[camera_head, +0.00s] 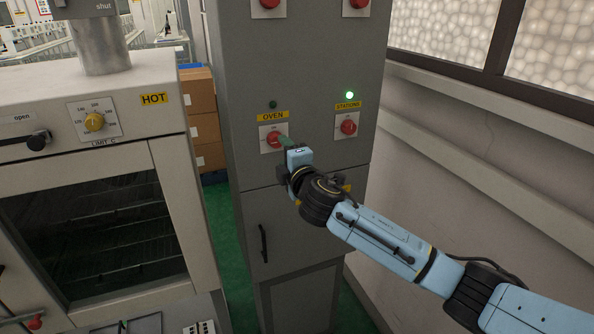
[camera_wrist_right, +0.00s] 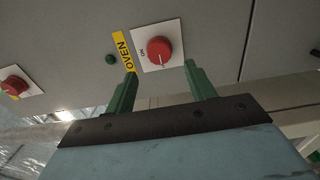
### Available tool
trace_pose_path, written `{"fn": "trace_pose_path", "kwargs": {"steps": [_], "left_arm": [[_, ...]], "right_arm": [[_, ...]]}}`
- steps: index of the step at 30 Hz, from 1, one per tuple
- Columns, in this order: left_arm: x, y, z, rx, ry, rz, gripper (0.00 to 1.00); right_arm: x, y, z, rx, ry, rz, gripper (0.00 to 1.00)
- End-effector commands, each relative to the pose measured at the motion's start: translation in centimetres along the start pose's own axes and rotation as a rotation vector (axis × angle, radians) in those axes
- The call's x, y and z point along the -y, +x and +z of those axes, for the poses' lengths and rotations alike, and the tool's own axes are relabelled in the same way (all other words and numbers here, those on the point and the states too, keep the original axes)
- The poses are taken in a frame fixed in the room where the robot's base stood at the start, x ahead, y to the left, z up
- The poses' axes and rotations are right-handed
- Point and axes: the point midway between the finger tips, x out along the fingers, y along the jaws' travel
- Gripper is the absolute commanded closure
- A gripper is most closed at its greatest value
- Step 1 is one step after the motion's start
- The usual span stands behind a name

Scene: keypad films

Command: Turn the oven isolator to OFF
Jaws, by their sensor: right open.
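The oven isolator is a red rotary knob (camera_head: 274,139) on a white plate under a yellow OVEN label (camera_head: 272,116) on the grey cabinet. In the right wrist view the red knob (camera_wrist_right: 159,49) shows whole, with small lettering beside it on its plate; I cannot read its setting surely. My right gripper (camera_head: 285,142) is at the knob in the head view. In the wrist view its green fingers (camera_wrist_right: 160,68) are apart and empty, one to each side just short of the knob. The small lamp (camera_head: 272,104) above the OVEN label is dark. My left gripper is out of view.
A STATIONS knob (camera_head: 348,127) with a lit green lamp (camera_head: 349,95) sits to the right on the same cabinet. More red knobs (camera_head: 268,3) are above. A white oven (camera_head: 95,170) stands at left, a wall with a ledge (camera_head: 470,110) at right.

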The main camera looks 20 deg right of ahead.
Motion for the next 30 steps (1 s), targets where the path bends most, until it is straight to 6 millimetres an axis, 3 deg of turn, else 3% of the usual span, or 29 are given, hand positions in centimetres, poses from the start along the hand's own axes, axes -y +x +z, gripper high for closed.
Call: {"fn": "trace_pose_path", "kwargs": {"steps": [9, 15, 30], "left_arm": [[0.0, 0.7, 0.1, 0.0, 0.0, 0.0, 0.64], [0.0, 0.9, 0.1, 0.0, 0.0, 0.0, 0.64], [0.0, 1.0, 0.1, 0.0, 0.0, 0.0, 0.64]], "right_arm": [[0.1, -5.1, 0.0, -0.002, 0.0, 0.001, 0.45], [0.1, -7.0, 0.0, 0.0, 0.001, 0.0, 0.45], [0.0, -7.5, 0.0, 0.0, 0.0, 0.0, 0.45]]}}
